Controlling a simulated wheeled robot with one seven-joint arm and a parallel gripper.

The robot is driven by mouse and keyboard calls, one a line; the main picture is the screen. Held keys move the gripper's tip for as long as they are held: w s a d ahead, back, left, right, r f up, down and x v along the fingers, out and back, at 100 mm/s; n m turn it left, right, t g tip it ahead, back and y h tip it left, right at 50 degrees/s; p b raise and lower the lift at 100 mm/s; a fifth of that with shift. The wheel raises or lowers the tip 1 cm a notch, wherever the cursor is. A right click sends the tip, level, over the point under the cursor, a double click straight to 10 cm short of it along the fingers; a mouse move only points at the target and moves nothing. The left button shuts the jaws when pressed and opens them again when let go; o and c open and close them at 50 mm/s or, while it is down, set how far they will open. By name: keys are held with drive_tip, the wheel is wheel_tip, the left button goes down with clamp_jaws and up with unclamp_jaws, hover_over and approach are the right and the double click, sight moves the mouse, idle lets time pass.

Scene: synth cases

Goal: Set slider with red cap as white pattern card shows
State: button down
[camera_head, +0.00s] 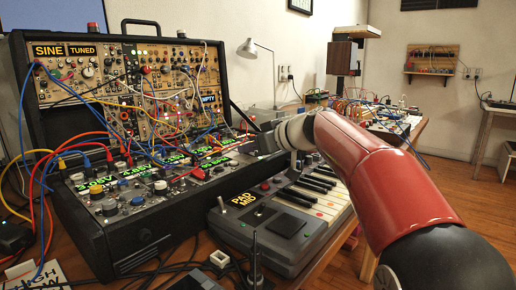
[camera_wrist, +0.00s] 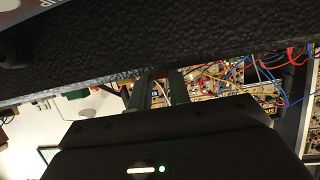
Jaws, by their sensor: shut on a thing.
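My gripper (camera_head: 262,143) is at the right edge of the black synth case (camera_head: 130,250), by the front panel's right end. In the wrist view its two fingers (camera_wrist: 158,88) reach up to the dark speckled case edge (camera_wrist: 200,50) and look close together. A small bit of red shows at the fingertips, fitting a red cap held between them, but the slider itself is hidden. A white card (camera_head: 20,274) with dark printed letters is cut off at the lower left of the head view; I read "HIGH" and "LOW", and no slider pattern is readable.
Patch cables (camera_head: 45,200) in several colours hang over the case's left side and panel. A grey lamp (camera_head: 250,48) stands behind. A second bench (camera_head: 400,130) holds more gear.

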drive_tip(key=shift+w+a, duration=0.45)
drive_tip(key=shift+a, duration=0.1)
drive_tip(key=c, duration=1.3)
unclamp_jaws()
drive_tip(key=shift+s+d, duration=0.1)
drive_tip(key=v, duration=0.7)
drive_tip(key=shift+s+d+r+b, duration=0.15)
drive_tip(key=shift+s+d+b, duration=0.1)
drive_tip(key=shift+b, duration=0.1)
